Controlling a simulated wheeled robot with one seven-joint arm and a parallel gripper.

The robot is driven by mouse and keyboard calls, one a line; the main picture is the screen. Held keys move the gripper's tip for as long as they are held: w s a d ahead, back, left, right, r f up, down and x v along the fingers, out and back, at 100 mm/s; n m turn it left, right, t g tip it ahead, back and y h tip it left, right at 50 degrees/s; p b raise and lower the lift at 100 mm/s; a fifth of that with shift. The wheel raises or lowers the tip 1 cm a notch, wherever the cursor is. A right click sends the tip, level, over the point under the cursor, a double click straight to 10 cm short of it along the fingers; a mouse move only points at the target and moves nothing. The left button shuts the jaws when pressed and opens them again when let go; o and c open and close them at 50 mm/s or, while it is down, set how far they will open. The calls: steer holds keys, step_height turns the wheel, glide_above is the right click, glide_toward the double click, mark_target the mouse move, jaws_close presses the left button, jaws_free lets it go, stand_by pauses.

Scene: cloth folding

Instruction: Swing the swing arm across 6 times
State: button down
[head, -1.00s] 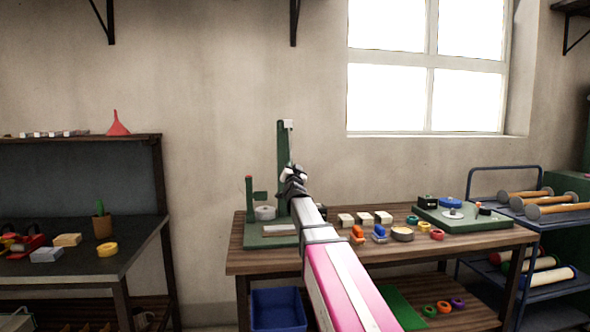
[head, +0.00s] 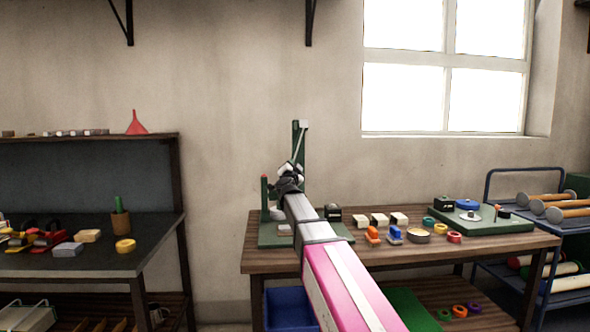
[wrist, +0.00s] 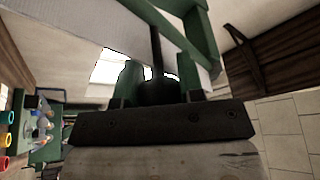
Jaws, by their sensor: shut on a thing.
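The green swing stand (head: 300,138) stands upright at the left end of the wooden table, with a white block at the top of its post. The thin swing arm (head: 298,149) hangs from that block and slants down to the left. My gripper (head: 289,178) is at its lower end, in front of and left of the post, and is shut on it. My forearm hides much of the base. In the wrist view, a dark rod (wrist: 155,48) runs up from between the jaws (wrist: 158,88), and a green beam crosses above.
A short green post with a red top (head: 264,188) stands left of my gripper, close by. White blocks (head: 380,220), coloured rings and a green board (head: 485,218) lie to the right on the table (head: 400,254). A dark bench stands left, across a gap.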

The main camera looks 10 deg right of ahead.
steer(key=shift+a+r, duration=0.1)
steer(key=shift+a, duration=0.05)
steer(key=c, duration=0.7)
jaws_free()
steer(key=shift+c, duration=0.2)
steer(key=shift+s, duration=0.1)
steer(key=v, duration=1)
steer(key=shift+s, duration=0.25)
steer(key=shift+a, duration=0.1)
